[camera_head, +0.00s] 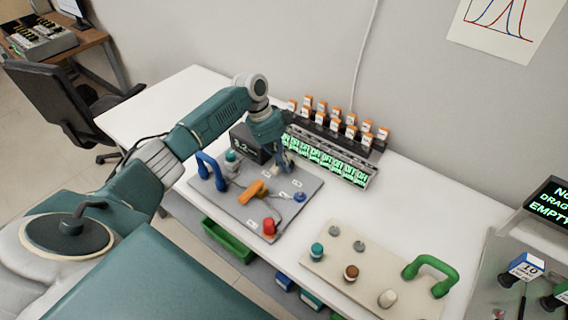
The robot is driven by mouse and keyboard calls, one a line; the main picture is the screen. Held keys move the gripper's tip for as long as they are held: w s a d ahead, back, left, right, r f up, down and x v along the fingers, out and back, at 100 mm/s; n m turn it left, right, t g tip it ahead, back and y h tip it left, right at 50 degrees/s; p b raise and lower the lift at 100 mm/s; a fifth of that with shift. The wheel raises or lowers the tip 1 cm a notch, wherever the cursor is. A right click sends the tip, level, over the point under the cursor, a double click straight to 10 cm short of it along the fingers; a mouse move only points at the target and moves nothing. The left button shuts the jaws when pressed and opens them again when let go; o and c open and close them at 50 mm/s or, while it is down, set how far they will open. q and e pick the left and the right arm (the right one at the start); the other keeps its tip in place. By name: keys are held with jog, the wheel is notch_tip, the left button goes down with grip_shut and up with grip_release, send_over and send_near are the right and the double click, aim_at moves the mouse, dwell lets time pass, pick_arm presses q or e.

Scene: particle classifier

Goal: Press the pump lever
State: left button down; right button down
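An orange lever-like part (258,188) stands on a grey board (232,202) on the white table; I cannot tell for sure that it is the pump lever. A red knob (269,227) and a blue knob (300,197) are on the same board. My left arm reaches over the board from the left. My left gripper (286,163) points down above the board's far edge, beyond the orange part and apart from it. Its fingers are small and partly hidden by the wrist, so their opening is unclear. My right gripper is out of view.
A blue handle (212,170) and a teal-capped vial (231,158) are on the board's left. Behind stand a dark display box (247,143), a rack with green labels (330,159) and orange-capped bottles (351,119). A beige board (345,272) with a green handle (432,268) lies to the right.

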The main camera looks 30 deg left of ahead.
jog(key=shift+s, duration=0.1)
